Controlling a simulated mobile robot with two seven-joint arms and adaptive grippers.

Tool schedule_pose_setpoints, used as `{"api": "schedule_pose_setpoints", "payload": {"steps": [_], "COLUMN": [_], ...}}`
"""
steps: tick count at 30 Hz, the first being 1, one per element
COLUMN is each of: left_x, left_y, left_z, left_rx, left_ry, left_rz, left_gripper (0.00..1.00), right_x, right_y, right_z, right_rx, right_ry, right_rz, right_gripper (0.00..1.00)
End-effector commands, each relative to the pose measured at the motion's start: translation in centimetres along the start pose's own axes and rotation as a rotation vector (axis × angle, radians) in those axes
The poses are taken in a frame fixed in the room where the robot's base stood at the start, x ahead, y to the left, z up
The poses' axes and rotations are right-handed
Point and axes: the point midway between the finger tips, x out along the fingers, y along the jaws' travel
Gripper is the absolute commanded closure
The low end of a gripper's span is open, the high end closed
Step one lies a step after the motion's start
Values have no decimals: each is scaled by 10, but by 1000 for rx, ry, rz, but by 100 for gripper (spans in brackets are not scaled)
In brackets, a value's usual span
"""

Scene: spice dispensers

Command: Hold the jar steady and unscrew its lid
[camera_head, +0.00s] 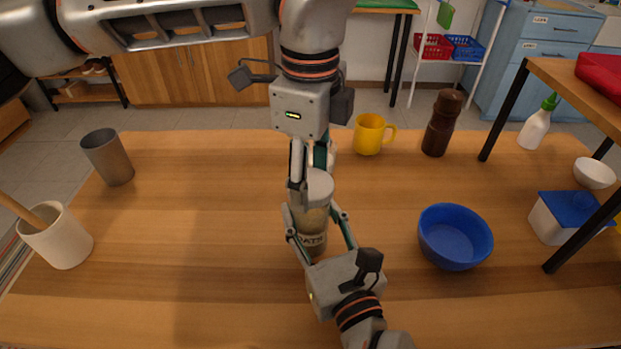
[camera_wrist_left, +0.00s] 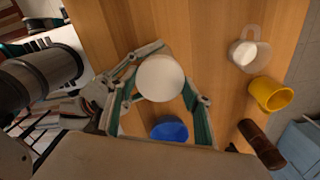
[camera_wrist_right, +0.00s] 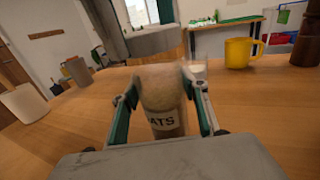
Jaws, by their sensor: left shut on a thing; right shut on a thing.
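The jar (camera_head: 312,222) labelled OATS stands upright on the table, with pale contents behind clear walls. Its pale grey lid (camera_head: 319,183) is on top, seen from above as a round disc in the left wrist view (camera_wrist_left: 160,78). My left gripper (camera_head: 312,178) comes down from above, shut on the lid with fingers at its sides. My right gripper (camera_head: 315,216) reaches in from the front, shut on the jar body below the lid. The jar also shows between its fingers in the right wrist view (camera_wrist_right: 163,108). Whether the lid has turned cannot be told.
A blue bowl (camera_head: 455,237) stands right of the jar. A yellow mug (camera_head: 368,135), a brown pepper mill (camera_head: 441,124) and a clear glass vessel (camera_wrist_left: 248,54) are behind. A grey cup (camera_head: 108,157) and a white crock (camera_head: 57,237) stand left. Table between them and the jar is clear.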

Motion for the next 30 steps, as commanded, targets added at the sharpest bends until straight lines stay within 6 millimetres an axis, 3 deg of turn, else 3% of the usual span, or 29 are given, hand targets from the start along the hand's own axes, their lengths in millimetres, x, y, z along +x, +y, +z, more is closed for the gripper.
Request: {"api": "schedule_pose_setpoints", "payload": {"steps": [10,21,28,29,30], "left_x": [-2,-39,-40,-40,-40], "left_y": [0,0,0,0,0], "left_z": [0,0,0,0,0], "left_rx": [0,0,1,1,1], "left_ry": [0,0,0,0,0], "left_rz": [-1,-1,0,0,0], "left_gripper": [76,76,76,76,76], "right_x": [0,0,0,0,0], "right_y": [0,0,0,0,0], "right_z": [-1,-1,-1,-1,0], "right_rx": [0,0,0,0,0], "right_ry": [1,1,1,1,1], "right_rz": [0,0,0,0,0], "right_gripper": [100,100,100,48,38]}}
